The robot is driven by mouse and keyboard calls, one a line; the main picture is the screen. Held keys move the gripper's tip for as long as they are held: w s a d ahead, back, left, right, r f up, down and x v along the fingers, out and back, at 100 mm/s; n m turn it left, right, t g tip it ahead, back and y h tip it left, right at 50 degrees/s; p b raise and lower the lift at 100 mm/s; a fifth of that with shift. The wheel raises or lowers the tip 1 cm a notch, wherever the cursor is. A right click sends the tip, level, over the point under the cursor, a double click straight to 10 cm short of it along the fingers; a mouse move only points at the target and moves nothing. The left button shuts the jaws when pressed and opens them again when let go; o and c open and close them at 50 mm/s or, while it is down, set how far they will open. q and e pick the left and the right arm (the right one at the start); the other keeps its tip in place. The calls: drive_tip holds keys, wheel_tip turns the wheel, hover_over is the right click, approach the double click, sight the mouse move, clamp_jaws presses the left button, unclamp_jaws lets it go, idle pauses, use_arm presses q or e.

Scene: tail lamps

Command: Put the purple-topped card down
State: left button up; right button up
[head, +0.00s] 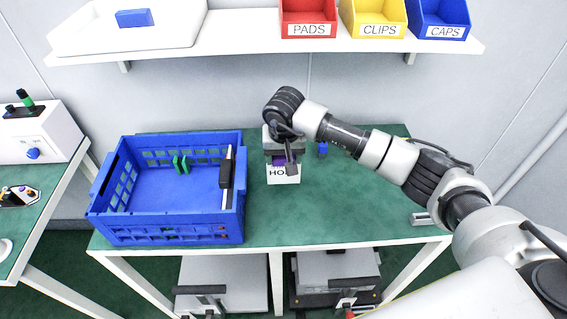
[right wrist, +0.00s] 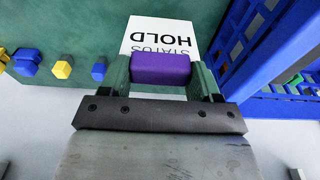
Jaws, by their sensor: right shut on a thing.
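The purple-topped card (head: 284,178) is white with black lettering reading HOLD, and its purple top shows under my right gripper (head: 284,160) in the head view. In the right wrist view my right gripper (right wrist: 163,75) has its two green fingers shut on the purple top (right wrist: 160,68). The white card (right wrist: 160,36), reading STATUS HOLD, extends beyond the fingers. The card is over the green tabletop (head: 330,205), right of the blue crate. I cannot tell whether its lower edge touches the table. My left gripper is not in view.
The blue crate (head: 170,236) holds green pieces (head: 181,164) and a dark piece with a white rod. A small blue block (head: 323,149) is behind the card's right side. The front and right tabletop is mostly clear. A shelf (head: 240,45) with bins hangs behind.

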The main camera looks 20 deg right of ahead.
wheel_tip(320, 180, down, 4)
drive_tip(key=shift+r+p, duration=0.1)
drive_tip(key=shift+p, duration=0.45)
drive_tip(key=shift+f, duration=0.25)
drive_tip(key=o, duration=1)
drive_tip(key=shift+r, duration=0.65)
drive_tip(key=shift+s+a+r+b, duration=0.1)
drive_tip(key=shift+s+r+b, duration=0.25)
drive_tip(key=shift+r, duration=1.45)
drive_tip(key=shift+s+a+r+b, duration=0.15)
drive_tip(key=shift+r+b, duration=0.3)
drive_tip(key=shift+r, duration=1.4)
drive_tip(key=shift+s+r+b, duration=0.35)
drive_tip(key=shift+r+b, duration=0.05)
drive_tip(key=shift+r, duration=1.4)
